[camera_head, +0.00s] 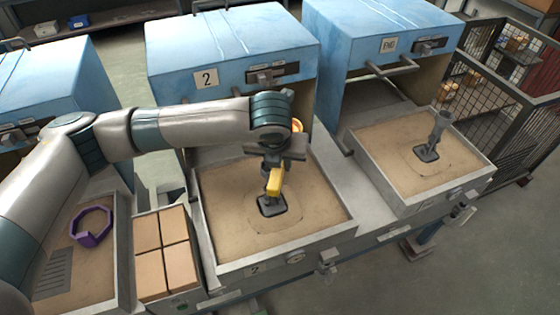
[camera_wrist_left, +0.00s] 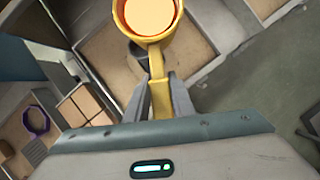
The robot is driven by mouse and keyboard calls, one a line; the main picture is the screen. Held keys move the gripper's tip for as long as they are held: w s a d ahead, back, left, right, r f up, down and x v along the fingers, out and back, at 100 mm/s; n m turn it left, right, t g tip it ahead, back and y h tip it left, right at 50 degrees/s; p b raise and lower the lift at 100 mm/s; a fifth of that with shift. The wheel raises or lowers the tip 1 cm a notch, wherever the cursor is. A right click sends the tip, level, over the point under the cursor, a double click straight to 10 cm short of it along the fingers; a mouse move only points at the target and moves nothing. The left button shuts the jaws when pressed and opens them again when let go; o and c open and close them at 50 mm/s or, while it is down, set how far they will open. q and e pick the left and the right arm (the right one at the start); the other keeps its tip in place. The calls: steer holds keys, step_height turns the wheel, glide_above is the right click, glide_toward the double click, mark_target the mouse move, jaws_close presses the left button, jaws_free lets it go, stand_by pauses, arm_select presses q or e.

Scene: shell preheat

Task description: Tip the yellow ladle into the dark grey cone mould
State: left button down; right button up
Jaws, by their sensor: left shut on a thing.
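My left gripper (camera_head: 272,163) is shut on the handle of the yellow ladle (camera_head: 274,183); the grip also shows in the wrist view (camera_wrist_left: 160,92). The ladle's round bowl (camera_wrist_left: 149,36) is filled with glowing pale-orange melt and looks about upright. The ladle is held above the sand tray numbered 2. A dark grey mould (camera_head: 268,207) stands in that tray below the gripper, mostly hidden by the gripper and handle. In the wrist view a dark grey piece (camera_wrist_left: 138,58) shows partly behind the ladle; its cone shape is not clear. My right gripper is not in view.
A second tray (camera_head: 375,165) at the right holds a grey upright piece (camera_head: 437,127) on a dark base. Blue box ovens (camera_head: 230,45) stand behind the trays. Several tan blocks (camera_head: 163,250) and a purple ring (camera_head: 92,228) lie at the left. A wire cage stands far right.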

arm_select(q)
steer(key=shift+f, duration=0.15)
steer(key=f+h+b, duration=0.2)
steer(key=f+b, duration=0.2)
steer(key=b, duration=0.2)
steer(key=shift+d+b, duration=0.2)
steer(key=shift+b, duration=0.2)
stand_by(0.9)
steer(key=shift+n, duration=0.3)
steer(key=shift+s+g+h, duration=0.1)
steer(key=shift+g+h, duration=0.3)
steer(key=shift+h, duration=0.6)
steer(key=shift+d+n+h, duration=0.1)
steer(key=shift+n+h, duration=0.2)
steer(key=shift+h, duration=0.3)
steer(key=shift+h, duration=0.9)
stand_by(1.2)
steer(key=shift+n+h+b, duration=0.3)
steer(key=shift+h+b, duration=0.2)
steer(key=shift+b, duration=0.25)
stand_by(1.2)
